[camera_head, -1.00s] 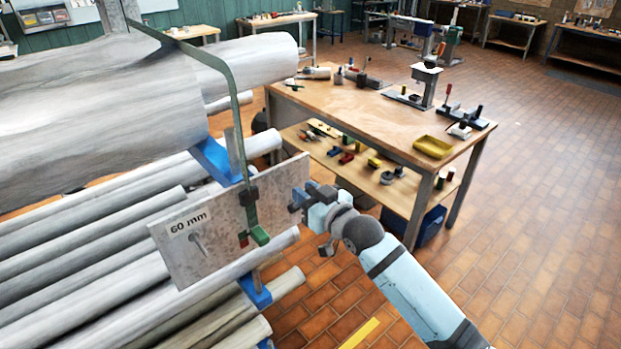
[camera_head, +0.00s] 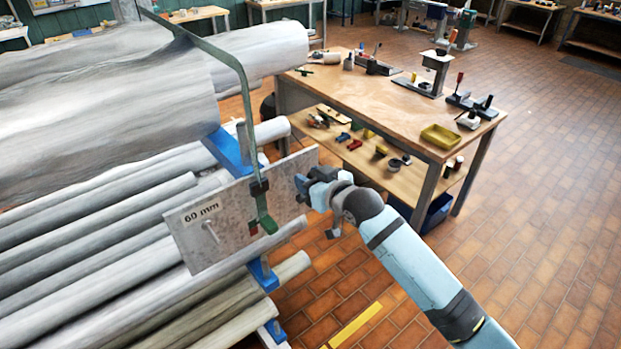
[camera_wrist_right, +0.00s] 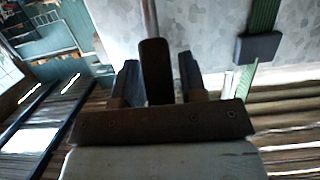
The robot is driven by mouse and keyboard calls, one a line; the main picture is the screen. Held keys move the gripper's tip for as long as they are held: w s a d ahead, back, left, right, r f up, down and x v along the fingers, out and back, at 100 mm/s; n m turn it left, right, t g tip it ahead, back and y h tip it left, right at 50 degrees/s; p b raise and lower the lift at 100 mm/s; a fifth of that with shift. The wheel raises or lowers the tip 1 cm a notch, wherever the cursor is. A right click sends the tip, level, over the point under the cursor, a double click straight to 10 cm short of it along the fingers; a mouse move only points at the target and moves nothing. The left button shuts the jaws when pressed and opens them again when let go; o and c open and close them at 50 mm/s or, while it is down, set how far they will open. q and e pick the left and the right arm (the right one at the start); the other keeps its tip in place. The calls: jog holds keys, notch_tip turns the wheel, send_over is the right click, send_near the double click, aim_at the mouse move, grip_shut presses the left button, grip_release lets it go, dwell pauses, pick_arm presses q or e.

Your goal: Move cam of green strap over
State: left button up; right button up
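The green strap (camera_head: 240,78) comes over the big grey log and hangs in front of a grey plate marked 60 mm (camera_head: 197,247). Its dark cam (camera_head: 259,187) sits on the strap in front of the plate, with a green end piece (camera_head: 267,224) and a small red part below. In the right wrist view the strap (camera_wrist_right: 263,15) and a dark block (camera_wrist_right: 257,47) are at the right. My right gripper (camera_head: 306,186) is at the plate's right edge, beside the cam and apart from it. Its fingers (camera_wrist_right: 157,78) stand apart around a dark rounded bar (camera_wrist_right: 155,70); contact is unclear. My left gripper is out of view.
Stacked grey logs (camera_head: 90,215) with blue supports (camera_head: 228,152) fill the left. A wooden workbench (camera_head: 370,105) with tools and a yellow tray (camera_head: 440,137) stands behind my right arm. The tiled floor (camera_head: 545,200) at the right is clear.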

jog(key=shift+o, duration=0.7)
